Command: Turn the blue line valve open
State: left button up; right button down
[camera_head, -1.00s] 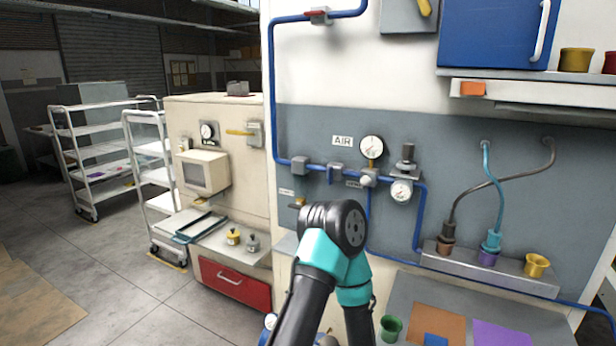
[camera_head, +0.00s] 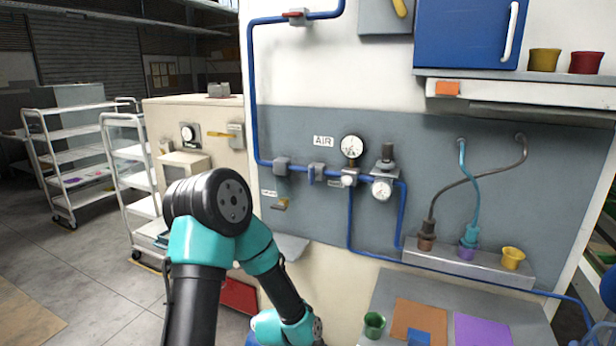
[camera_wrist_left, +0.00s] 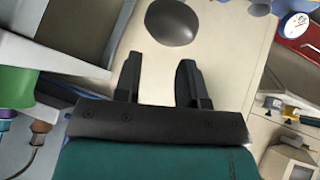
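In the head view the blue line (camera_head: 250,100) runs down the wall panel, then right below the AIR sign. A red handle (camera_head: 295,13) is on the line's upper run. I cannot tell which is the named valve. My left gripper (camera_wrist_left: 159,80) shows in the left wrist view with its two dark fingers apart and nothing between them. It is outside the head view, where only my bent arm shows. My right gripper is not in view.
A round gauge (camera_head: 352,148) and a regulator (camera_head: 387,165) sit right of the lever. A yellow-brown tap (camera_head: 280,204) is below it. Hoses (camera_head: 470,180) and cups stand at the right. A dark rounded shape (camera_wrist_left: 172,22) lies beyond my left fingertips.

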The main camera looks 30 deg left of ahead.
aim_at(311, 175)
pick_arm(q)
jog(key=w+a+r+t+y, duration=0.1)
jog(key=w+a+r+t, duration=0.2)
jog(key=r, duration=0.7)
jog(key=w+a+r+t+y, duration=0.1)
jog(key=w+a+r+t, duration=0.15)
jog(key=r, duration=0.75)
jog(key=s+a+r+t+y, duration=0.1)
jog(key=a+r+t, duration=0.1)
jog(key=r, duration=0.8)
jog(key=a+r+t+y, duration=0.1)
jog(key=a+r+t, duration=0.1)
jog(key=r, duration=0.8)
jog(key=shift+s+a, duration=0.15)
jog(key=shift+s, duration=0.25)
jog(key=shift+w+t, duration=0.1)
jog(key=shift+t, duration=0.15)
jog(key=w, duration=0.5)
jog(key=w+a, duration=0.1)
jog(key=w, duration=0.5)
jog(key=w+a, duration=0.1)
jog(key=w, duration=0.5)
jog(key=shift+a, duration=0.2)
grip_shut()
